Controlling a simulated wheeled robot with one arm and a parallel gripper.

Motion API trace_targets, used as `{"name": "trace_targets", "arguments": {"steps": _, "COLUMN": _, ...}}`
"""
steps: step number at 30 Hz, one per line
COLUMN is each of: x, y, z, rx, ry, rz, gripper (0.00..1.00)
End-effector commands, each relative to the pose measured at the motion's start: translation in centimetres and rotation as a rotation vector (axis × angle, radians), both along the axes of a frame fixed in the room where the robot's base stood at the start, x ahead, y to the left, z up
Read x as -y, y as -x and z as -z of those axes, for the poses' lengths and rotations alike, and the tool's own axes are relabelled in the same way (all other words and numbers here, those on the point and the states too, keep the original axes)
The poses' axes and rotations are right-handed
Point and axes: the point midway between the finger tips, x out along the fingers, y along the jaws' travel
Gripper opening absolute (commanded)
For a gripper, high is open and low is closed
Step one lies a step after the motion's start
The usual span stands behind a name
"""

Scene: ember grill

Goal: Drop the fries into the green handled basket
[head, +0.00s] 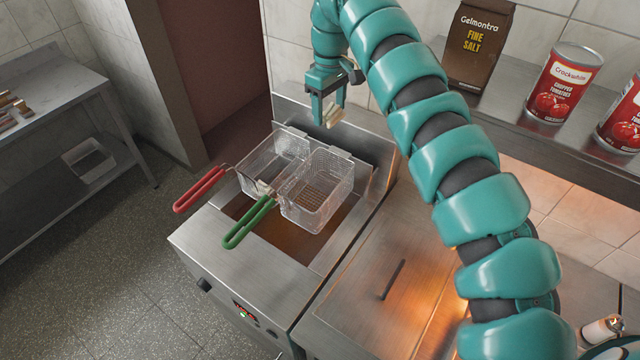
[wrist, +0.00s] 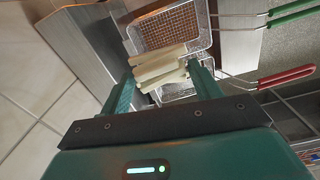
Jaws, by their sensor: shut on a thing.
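My gripper (head: 328,108) is shut on a small bundle of pale fries (head: 334,115). In the wrist view the fries (wrist: 160,68) lie between the two fingers. The gripper is above the back of the fryer, up and behind the baskets. The green handled basket (head: 318,190) is the right one in the head view, with its handle (head: 250,222) toward the front. In the wrist view the same basket (wrist: 205,28) is beyond the fries, with its green handle to the right. I see no fries inside it.
A red handled basket (head: 262,168) hangs beside it on the left, over the fryer (head: 235,262). A metal table (head: 50,88) is at the far left.

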Motion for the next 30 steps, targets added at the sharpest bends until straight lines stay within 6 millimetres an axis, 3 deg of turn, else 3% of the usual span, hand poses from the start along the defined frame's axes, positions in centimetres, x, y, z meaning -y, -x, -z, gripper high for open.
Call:
{"name": "trace_targets", "arguments": {"steps": 6, "x": -0.5, "y": 0.8, "z": 1.8, "rx": -0.004, "ry": 0.005, "rz": 0.009, "gripper": 0.41}}
{"name": "trace_targets", "arguments": {"steps": 20, "x": -1.3, "y": 0.4, "z": 2.5, "rx": 0.000, "ry": 0.000, "rz": 0.027, "gripper": 0.41}}
{"name": "trace_targets", "arguments": {"steps": 30, "x": -1.3, "y": 0.5, "z": 5.8, "rx": -0.003, "ry": 0.002, "rz": 0.027, "gripper": 0.41}}
